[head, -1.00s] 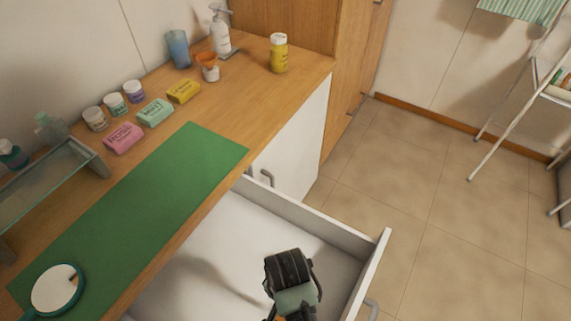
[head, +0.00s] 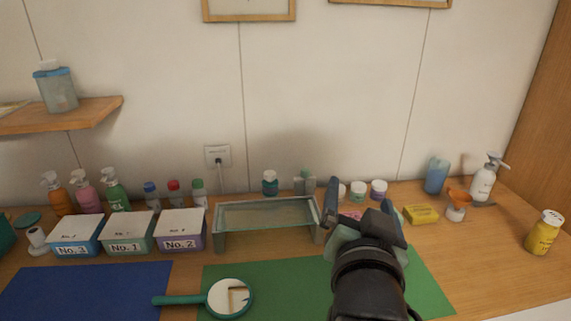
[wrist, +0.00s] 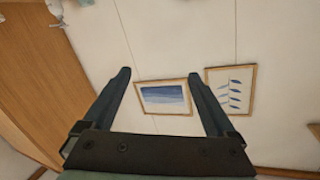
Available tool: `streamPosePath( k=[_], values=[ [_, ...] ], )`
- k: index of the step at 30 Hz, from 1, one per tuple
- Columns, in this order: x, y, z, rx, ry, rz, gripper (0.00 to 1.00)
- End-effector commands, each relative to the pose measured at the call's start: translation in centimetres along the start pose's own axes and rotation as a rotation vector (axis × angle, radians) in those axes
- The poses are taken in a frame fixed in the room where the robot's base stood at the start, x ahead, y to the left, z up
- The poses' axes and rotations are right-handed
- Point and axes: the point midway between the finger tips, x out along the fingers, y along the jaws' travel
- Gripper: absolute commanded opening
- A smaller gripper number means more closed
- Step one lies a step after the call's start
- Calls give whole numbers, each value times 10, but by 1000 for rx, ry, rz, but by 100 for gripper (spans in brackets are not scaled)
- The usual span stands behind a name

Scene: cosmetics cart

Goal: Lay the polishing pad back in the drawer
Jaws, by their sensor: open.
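My gripper (head: 358,200) is raised in front of the counter in the head view, with its fingers toward the wall. The wrist view shows the gripper (wrist: 159,73) with its two fingers spread wide and nothing between them. I cannot make out the polishing pad in either current view. The drawer's inside is out of view now; only a pale strip (head: 535,312) shows at the bottom right, and I cannot tell whether it belongs to the drawer.
The wooden counter (head: 490,230) holds a green mat (head: 430,285), a blue mat (head: 90,290), a hand mirror (head: 230,298), a glass stand (head: 265,212), labelled boxes (head: 180,230), a yellow bottle (head: 543,232) and a pump bottle (head: 484,182). Framed pictures (wrist: 164,97) hang on the wall.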

Motion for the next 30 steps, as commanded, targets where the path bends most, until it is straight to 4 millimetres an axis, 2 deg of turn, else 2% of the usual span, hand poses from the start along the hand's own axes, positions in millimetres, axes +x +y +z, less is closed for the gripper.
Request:
streamPosePath(
  k=[1,3,6,10,12,16,30],
  values=[
    [-13,-36,-40,-45,119,-81,92],
    [-39,-78,-90,-103,282,-172,92],
    [-85,-124,-149,-163,501,-272,92],
    [-142,-158,-198,-202,718,-348,92],
    [-163,-167,-213,-212,793,-368,92],
    [-181,-173,-224,-219,855,-382,92],
    [-181,-173,-224,-219,854,-381,92]
  ],
)
